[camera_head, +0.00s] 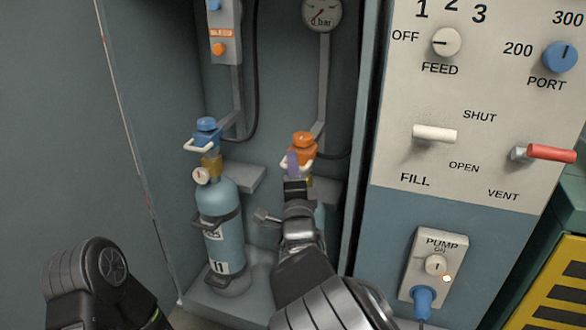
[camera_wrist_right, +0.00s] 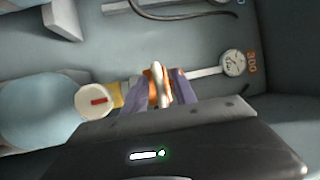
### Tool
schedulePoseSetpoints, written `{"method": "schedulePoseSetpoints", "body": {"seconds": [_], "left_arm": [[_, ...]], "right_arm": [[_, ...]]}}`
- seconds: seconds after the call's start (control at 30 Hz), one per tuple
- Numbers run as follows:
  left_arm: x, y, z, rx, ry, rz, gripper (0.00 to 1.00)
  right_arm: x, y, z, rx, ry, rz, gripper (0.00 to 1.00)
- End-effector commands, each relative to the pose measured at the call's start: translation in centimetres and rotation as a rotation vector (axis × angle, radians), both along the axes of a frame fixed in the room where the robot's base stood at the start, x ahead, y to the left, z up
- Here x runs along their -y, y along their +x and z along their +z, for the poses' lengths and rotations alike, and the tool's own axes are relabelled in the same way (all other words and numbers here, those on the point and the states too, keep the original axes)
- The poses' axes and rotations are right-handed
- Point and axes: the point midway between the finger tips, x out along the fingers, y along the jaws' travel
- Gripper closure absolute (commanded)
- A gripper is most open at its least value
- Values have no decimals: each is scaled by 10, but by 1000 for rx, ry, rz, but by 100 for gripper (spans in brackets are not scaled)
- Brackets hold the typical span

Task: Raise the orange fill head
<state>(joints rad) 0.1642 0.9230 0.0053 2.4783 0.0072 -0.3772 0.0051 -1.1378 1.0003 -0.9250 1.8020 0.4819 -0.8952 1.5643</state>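The orange fill head (camera_head: 302,143) sits on top of the right-hand gas cylinder in the cabinet, with a pale loop handle at its front. My right gripper (camera_head: 292,164) reaches up to it from below, its purple fingertips at the handle. In the right wrist view the two purple fingers (camera_wrist_right: 158,93) stand apart, one on each side of the pale handle (camera_wrist_right: 160,84), with orange fill head (camera_wrist_right: 150,88) showing between. Contact is hard to judge. My arm hides most of the right cylinder. My left arm shows at the lower left, but its gripper does not.
A blue fill head (camera_head: 206,135) sits on the left blue-green cylinder (camera_head: 220,225). A shelf bracket (camera_head: 240,177) juts out beside it. A pressure gauge (camera_head: 322,13) hangs above the orange head. A control panel (camera_head: 470,110) with knobs and levers stands right of the cabinet.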

Motion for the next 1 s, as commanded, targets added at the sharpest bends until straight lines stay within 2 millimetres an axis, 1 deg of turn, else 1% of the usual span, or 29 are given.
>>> {"method": "schedulePoseSetpoints", "body": {"seconds": [0.07,0.4,0.47,1.0], "left_arm": [[0,0,0,0,0,0,31],[0,0,0,0,0,0,31],[0,0,0,0,0,0,31],[0,0,0,0,0,0,31]], "right_arm": [[0,0,0,0,0,0,68],[0,0,0,0,0,0,96],[0,0,0,0,0,0,100],[0,0,0,0,0,0,100]]}}
